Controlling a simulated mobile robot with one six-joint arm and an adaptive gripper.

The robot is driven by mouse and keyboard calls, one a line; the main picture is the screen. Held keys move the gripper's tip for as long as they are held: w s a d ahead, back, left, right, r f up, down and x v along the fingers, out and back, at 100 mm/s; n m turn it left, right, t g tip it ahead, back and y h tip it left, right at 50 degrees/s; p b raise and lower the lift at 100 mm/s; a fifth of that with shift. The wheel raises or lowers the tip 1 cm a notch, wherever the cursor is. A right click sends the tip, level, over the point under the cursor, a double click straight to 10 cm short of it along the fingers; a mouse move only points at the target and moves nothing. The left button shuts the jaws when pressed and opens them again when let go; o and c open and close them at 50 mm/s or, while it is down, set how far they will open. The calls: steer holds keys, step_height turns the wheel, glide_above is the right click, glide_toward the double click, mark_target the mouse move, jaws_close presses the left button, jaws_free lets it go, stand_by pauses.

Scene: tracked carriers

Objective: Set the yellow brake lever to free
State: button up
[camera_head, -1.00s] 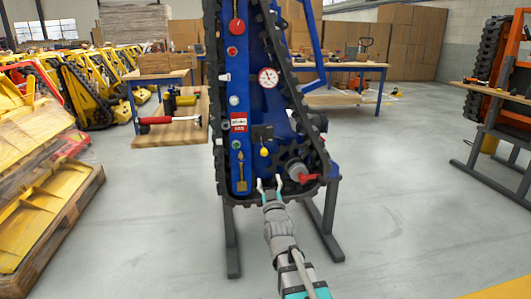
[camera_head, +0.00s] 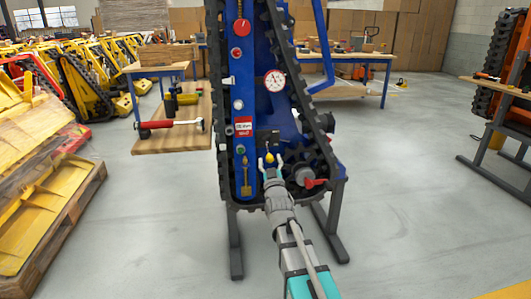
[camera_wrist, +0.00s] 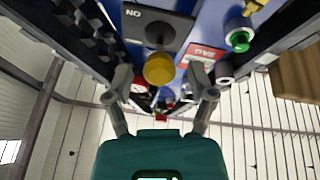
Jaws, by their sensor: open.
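The yellow brake lever (camera_head: 269,157) has a round yellow knob on a short stem. It sits at a small black plate (camera_head: 267,137) on the blue upright panel. In the head view the knob hangs below the plate. In the wrist view the knob (camera_wrist: 159,68) is near the middle, and the plate (camera_wrist: 158,25) above it carries letters that look like "NO", perhaps upside down. My gripper (camera_head: 270,161) is open, with one fingertip on each side of the knob in the picture. The wrist view shows gaps between knob and fingers; contact is not visible.
Left of the lever are a red-white label (camera_head: 243,126), a green button (camera_head: 240,149) and a brass fitting (camera_head: 246,180). A red-handled valve (camera_head: 312,183) is at lower right. A black track (camera_head: 324,142) surrounds the panel. Floor around the stand is clear.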

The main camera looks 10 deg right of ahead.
steer(key=shift+w+d+r, duration=0.15)
steer(key=shift+w+r, duration=0.1)
steer(key=shift+w, duration=0.45)
jaws_close()
steer(key=shift+a, duration=0.25)
